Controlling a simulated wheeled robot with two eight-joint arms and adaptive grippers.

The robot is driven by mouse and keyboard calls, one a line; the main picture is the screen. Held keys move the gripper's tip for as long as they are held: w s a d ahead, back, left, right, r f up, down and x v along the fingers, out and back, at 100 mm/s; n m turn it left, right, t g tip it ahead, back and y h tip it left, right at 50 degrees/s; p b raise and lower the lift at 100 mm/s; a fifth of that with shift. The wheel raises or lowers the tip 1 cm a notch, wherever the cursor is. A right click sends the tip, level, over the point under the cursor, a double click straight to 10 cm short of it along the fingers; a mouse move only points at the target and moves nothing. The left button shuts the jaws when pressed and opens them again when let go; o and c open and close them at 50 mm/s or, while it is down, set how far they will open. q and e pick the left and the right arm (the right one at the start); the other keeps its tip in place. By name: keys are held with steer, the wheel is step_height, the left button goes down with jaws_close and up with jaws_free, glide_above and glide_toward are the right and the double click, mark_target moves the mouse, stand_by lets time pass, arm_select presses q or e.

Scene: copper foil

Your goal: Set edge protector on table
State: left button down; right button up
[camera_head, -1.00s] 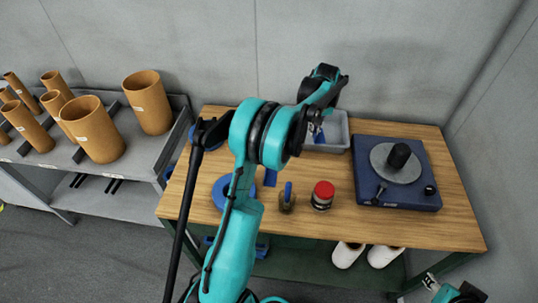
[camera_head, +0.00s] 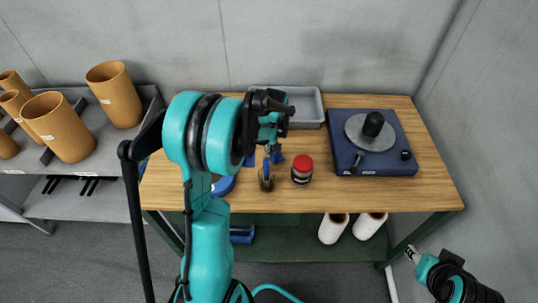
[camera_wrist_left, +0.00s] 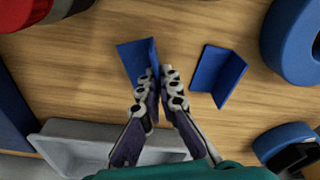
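My left gripper (camera_head: 268,153) is low over the table (camera_head: 400,197); its fingertips show in the left wrist view (camera_wrist_left: 160,74). They are close together around the edge of a blue angled edge protector (camera_wrist_left: 136,62), which also shows in the head view (camera_head: 278,157). It is at or just above the table; I cannot tell if it touches. A second blue edge protector (camera_wrist_left: 219,74) lies on the wood beside it and is partly hidden in the head view (camera_head: 249,160). My right gripper (camera_head: 412,254) is at the lower right, away from the table; its fingers are too small to read.
A grey tray (camera_head: 312,103) stands at the table's back. A blue device with a round grey plate (camera_head: 345,163) is at right. A red-capped jar (camera_head: 301,171), a small brown bottle (camera_head: 265,178) and a blue tape roll (camera_head: 223,186) are near the front. A shelf with brown tubes (camera_head: 60,127) is left.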

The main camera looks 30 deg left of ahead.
arm_select(q)
step_height(320, 180, down, 2)
steer(key=shift+f+b, duration=0.25)
steer(key=shift+b, duration=0.05)
steer(key=shift+f, duration=0.15)
steer(key=c, duration=1.7)
jaws_free()
